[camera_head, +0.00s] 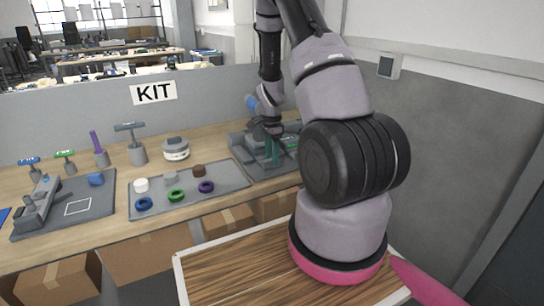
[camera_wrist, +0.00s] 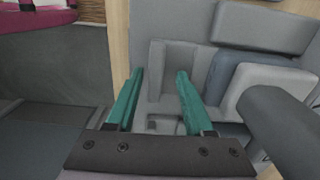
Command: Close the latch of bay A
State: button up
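My gripper (camera_head: 272,153) is over the grey fixture (camera_head: 247,154) at the right end of the bench, with its fingers pointing down. In the wrist view my gripper (camera_wrist: 160,73) has two teal fingers spread apart with nothing held between them. Past the fingertips is a grey block with a recess (camera_wrist: 178,58), part of the fixture. A thick dark grey bar (camera_wrist: 287,130) lies right of the fingers, near pale grey rounded parts (camera_wrist: 275,86). No bay letter is readable, so I cannot tell which part is the latch of bay A. My arm hides part of the fixture.
A grey tray (camera_head: 222,178) with coloured rings and small blocks lies left of the fixture. Another grey fixture (camera_head: 100,204) stands at the far left. Tools in holders and a round device (camera_head: 176,148) stand behind, before a low partition with a KIT sign (camera_head: 153,92).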

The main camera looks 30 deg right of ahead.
notch_tip(320, 180, up, 11)
dwell(0.5)
jog(key=shift+f, duration=0.1)
dwell(0.5)
jog(key=s+a+r+n+t+y, duration=0.1)
jog(key=s+a+r+n+t, duration=0.2)
jog(key=r, duration=0.7)
jog(key=s+a+r+n+t+y, duration=0.1)
jog(key=s+a+r+n, duration=0.35)
jog(key=r, duration=0.55)
jog(key=s+a+r+n+t, duration=0.1)
jog(key=s+a+r+n, duration=0.2)
jog(key=s, duration=0.4)
jog(key=s+a+r+n+t, duration=0.2)
jog(key=s+r+n, duration=0.1)
jog(key=s+r, duration=0.3)
jog(key=shift+s+a, duration=0.4)
jog(key=shift+s, duration=0.65)
